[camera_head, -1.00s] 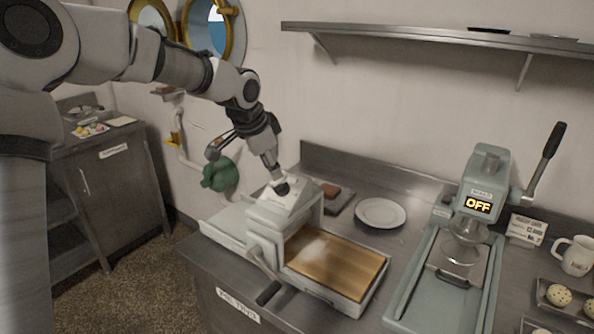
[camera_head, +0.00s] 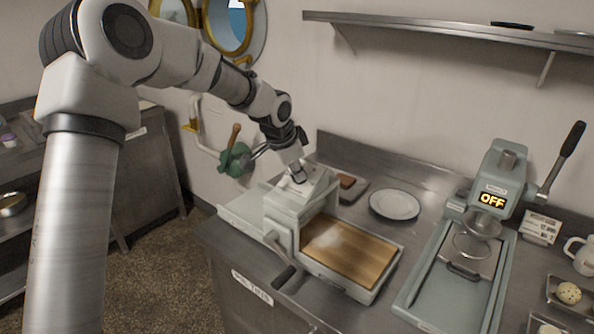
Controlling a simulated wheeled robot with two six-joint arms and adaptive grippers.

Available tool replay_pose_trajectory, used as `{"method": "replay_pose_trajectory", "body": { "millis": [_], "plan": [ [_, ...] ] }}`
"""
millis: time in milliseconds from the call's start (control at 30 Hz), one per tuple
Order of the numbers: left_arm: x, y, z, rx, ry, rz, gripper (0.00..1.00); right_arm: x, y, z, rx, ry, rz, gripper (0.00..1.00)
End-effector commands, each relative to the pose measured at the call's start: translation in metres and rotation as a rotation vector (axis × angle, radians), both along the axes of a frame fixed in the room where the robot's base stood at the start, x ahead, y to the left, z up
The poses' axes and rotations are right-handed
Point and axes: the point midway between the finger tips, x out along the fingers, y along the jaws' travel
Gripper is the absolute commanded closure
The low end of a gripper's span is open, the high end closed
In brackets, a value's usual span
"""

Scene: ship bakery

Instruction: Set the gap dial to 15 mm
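The pale grey machine with a sloped top housing (camera_head: 318,192) stands on the steel counter, with a wooden board (camera_head: 350,250) on its right-hand bed and a crank with a dark grip (camera_head: 284,277) at its front. My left gripper (camera_head: 298,177) points down at the top of the housing, touching it or very close to it. Its fingers are small and dark here, so I cannot tell whether they are open or shut. I cannot make out the gap dial or its reading; it may be hidden by the gripper. My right gripper is out of view.
A white plate (camera_head: 394,204) and a small tray with a brown block (camera_head: 347,181) lie behind the board. A green press (camera_head: 492,187) showing "OFF" stands at right, near a mug (camera_head: 582,256). A green wall fitting (camera_head: 234,160) is left of my gripper. A shelf (camera_head: 440,27) runs above.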

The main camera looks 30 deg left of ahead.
Motion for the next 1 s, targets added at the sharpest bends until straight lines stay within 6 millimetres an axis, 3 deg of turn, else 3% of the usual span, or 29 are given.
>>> {"method": "replay_pose_trajectory", "body": {
  "millis": [467,1000],
  "plan": [
    [-0.001,0.000,-0.002,-0.031,0.007,0.053,1.00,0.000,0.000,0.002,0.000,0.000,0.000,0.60],
    [0.000,0.001,-0.002,-0.239,0.027,0.416,1.00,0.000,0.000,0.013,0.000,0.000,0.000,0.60]
  ]
}}
